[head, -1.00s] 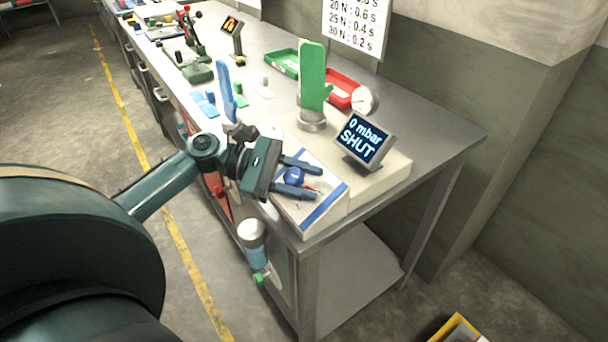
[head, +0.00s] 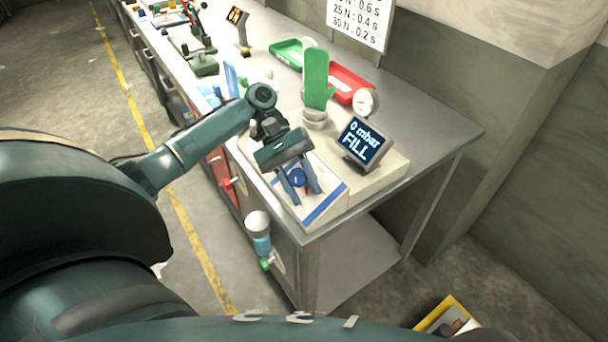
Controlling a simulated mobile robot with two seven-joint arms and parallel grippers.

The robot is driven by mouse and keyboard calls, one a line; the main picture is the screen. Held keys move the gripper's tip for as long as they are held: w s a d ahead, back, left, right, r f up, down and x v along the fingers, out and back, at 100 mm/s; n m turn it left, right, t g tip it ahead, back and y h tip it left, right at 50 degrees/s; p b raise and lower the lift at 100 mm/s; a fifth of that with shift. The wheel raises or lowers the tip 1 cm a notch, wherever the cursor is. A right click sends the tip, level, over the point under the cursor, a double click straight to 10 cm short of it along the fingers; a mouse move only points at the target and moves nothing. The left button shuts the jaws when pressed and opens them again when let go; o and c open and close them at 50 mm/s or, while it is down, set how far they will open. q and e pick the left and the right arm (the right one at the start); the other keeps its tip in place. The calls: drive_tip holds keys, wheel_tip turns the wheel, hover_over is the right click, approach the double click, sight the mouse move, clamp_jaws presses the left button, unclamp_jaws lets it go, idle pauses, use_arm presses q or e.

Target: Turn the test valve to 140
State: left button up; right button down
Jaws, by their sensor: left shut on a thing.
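The test valve is a round blue knob (head: 297,178) on the sloped white panel with a blue stripe (head: 325,203), at the near corner of the bench. My left gripper (head: 302,188) is shut on the knob, one finger on each side of it. The gripper hides part of the panel, and I cannot read a scale there. The small display (head: 364,141) behind the panel reads "0 mbar FILL". A green glove (head: 317,80) stands upright on a grey round mount behind the valve. My right gripper is not in view.
A red tray (head: 351,84) and a green tray (head: 287,53) lie behind the glove, with a round white gauge (head: 365,102) beside the red one. A bottle-like holder (head: 258,231) hangs on the bench's front. The bench top (head: 432,126) right of the display is clear.

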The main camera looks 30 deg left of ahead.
use_arm(q)
drive_tip(key=shift+s+a+f+m+g+y+p, duration=0.1)
drive_tip(key=shift+m+g+y+p, duration=0.25)
drive_tip(key=shift+m+y, duration=0.35)
drive_tip(key=shift+a+m+g+y+p, duration=0.1)
drive_tip(key=shift+m+g+y, duration=0.35)
drive_tip(key=shift+m+y, duration=0.25)
drive_tip(key=o, duration=1)
drive_tip(key=shift+c, duration=0.2)
drive_tip(key=v, duration=1.3)
drive_tip(key=shift+d, duration=0.15)
